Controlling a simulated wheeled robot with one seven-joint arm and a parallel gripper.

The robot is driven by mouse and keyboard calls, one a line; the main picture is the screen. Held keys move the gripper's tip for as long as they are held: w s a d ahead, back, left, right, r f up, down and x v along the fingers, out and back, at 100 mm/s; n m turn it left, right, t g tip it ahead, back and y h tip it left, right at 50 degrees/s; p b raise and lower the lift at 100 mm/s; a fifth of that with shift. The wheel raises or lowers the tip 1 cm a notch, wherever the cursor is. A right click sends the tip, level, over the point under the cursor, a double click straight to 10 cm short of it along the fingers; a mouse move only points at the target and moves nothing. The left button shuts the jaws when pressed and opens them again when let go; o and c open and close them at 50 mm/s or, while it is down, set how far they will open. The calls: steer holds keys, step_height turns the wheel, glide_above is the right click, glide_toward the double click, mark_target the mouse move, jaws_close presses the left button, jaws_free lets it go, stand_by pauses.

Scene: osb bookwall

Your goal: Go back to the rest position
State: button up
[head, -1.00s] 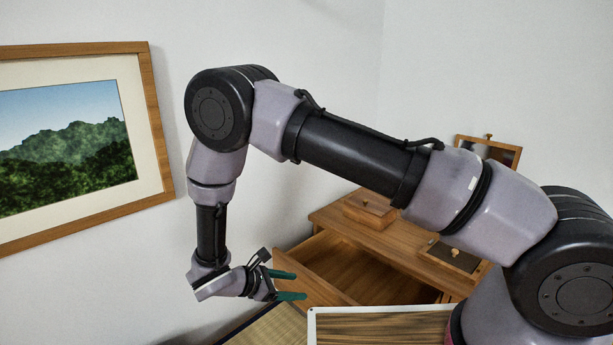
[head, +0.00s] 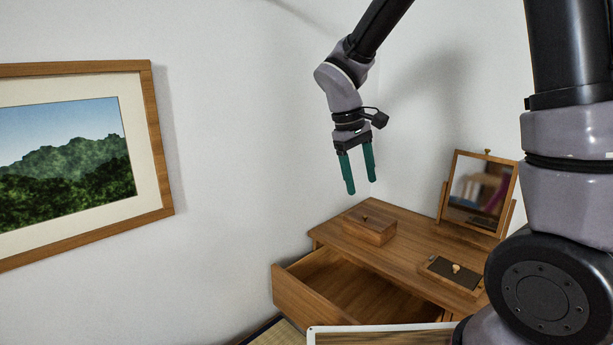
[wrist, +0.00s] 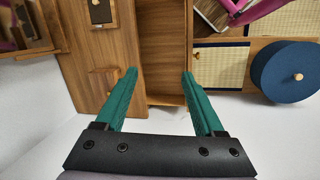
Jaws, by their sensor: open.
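My gripper (head: 360,188) hangs in the air above the back left part of the wooden dresser (head: 395,252), fingers pointing down. Its two green fingers are apart with nothing between them. It also shows open in the wrist view (wrist: 159,75), with the dresser below. The dresser's drawer (head: 300,303) is pulled out, and the part of its inside that shows is bare wood. My arm rises from the right, and its upper part runs out of the top of the head view.
A lidded wooden box (head: 369,229), a small dark-topped tray (head: 454,272) and a tilting mirror (head: 478,193) stand on the dresser. A framed landscape (head: 70,160) hangs on the left wall. In the wrist view, a round blue cushion-like thing (wrist: 285,70) lies at the right.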

steer(key=s+d+r+m+t+y, duration=0.2)
steer(key=s+d+r+m, duration=0.3)
steer(key=r, duration=0.3)
steer(key=s+d+r+m+t+y, duration=0.2)
steer(key=s+d+r+m+t, duration=0.2)
steer(key=s+d+r+m, duration=0.2)
step_height(320, 180, up, 2)
steer(key=shift+s+d+r+t+y, duration=0.1)
steer(key=shift+s+d+t+y, duration=0.3)
steer(key=shift+s+d, duration=0.3)
